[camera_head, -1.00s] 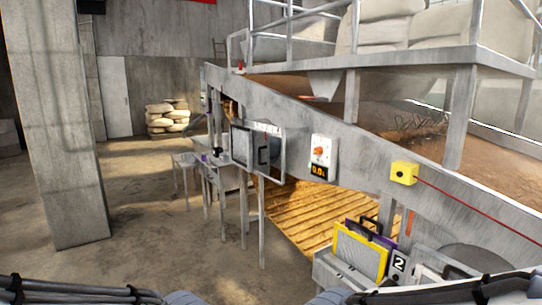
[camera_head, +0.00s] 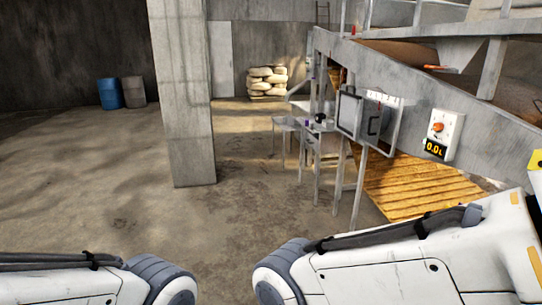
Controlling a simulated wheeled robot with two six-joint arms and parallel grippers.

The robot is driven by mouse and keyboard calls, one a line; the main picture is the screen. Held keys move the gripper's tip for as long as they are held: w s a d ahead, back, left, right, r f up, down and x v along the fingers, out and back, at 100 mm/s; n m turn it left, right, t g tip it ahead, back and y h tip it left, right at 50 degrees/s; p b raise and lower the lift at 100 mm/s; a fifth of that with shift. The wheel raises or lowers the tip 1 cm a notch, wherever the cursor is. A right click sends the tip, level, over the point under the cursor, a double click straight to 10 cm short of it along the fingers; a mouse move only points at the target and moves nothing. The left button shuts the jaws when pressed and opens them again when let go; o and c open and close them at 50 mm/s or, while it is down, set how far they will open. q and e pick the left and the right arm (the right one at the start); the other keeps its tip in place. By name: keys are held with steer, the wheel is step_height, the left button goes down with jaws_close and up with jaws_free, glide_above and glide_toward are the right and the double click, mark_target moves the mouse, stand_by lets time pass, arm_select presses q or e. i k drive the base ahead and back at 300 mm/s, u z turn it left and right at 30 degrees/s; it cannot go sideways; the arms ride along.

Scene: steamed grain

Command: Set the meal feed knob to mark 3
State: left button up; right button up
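A white control box (camera_head: 444,134) is fixed to the side of the grey sloping beam at the right. It carries an orange-red knob (camera_head: 438,127) and, below it, a dark display (camera_head: 435,148) with yellow digits that look like 0.0. Marks around the knob are too small to read, and I cannot tell which mark it points to. No label naming the knob is readable. Parts of both my arms cross the bottom of the view, well apart from the knob in the picture. Neither gripper is in view.
A grey open-doored cabinet (camera_head: 349,113) juts out left of the box. Small metal tables (camera_head: 285,123) stand beyond it. A concrete pillar (camera_head: 181,100) stands left of centre. Barrels (camera_head: 110,94) and stacked sacks (camera_head: 267,81) are at the back. The floor (camera_head: 90,190) at the left is open.

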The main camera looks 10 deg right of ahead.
mark_target(437, 126)
steer(key=u, duration=0.35)
steer(key=i, duration=3.25)
steer(key=z, duration=1.5)
steer(key=i, duration=0.9)
steer(key=z, duration=1)
steer(key=i, duration=0.25)
steer(key=z, duration=0.2)
